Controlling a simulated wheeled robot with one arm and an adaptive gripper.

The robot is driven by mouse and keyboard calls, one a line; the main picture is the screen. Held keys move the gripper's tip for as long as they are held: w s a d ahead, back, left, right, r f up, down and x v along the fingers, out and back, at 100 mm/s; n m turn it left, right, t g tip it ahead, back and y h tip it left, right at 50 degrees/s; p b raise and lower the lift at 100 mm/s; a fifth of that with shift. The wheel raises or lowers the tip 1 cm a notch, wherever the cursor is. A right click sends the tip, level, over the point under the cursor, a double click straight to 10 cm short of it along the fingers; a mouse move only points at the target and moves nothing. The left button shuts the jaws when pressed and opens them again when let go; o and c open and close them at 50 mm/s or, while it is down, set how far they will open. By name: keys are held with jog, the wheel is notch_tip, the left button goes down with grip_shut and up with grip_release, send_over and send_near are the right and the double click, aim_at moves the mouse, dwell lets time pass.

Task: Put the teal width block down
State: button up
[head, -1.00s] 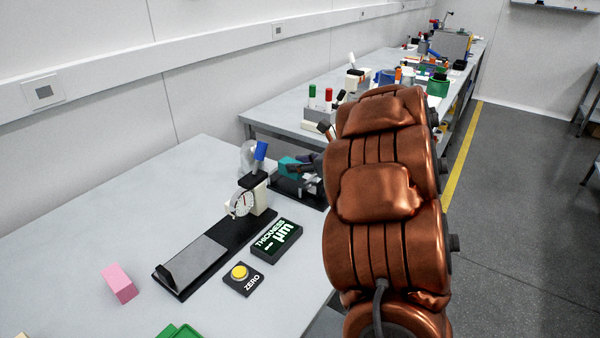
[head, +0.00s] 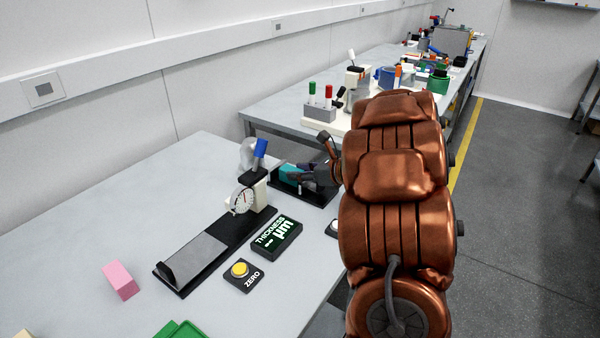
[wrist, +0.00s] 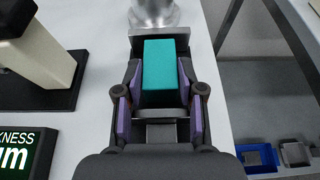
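The teal width block (head: 290,173) is low over a black stand (head: 320,197) behind the dial gauge in the head view. In the wrist view the teal block (wrist: 160,65) lies between the purple pads of my gripper (wrist: 160,88), its far end sticking out beyond the fingertips. The fingers close on its sides; a slight gap at the left pad cannot be ruled out. A dark plate (wrist: 118,48) is just beyond the block. Whether the block touches the stand is hidden. My gripper (head: 304,175) is partly hidden by my arm in the head view.
The dial gauge (head: 243,201) with a blue-topped post stands left of my gripper. Nearer are the thickness display (head: 277,236), yellow zero button (head: 239,269) and pink block (head: 121,280). A crowded second bench is behind.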

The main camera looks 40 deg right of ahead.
jog(key=o, duration=0.4)
jog(key=shift+r, duration=0.15)
jog(key=b+v, duration=0.1)
jog(key=v, duration=1.1)
jog(key=shift+b, duration=0.35)
dwell(0.5)
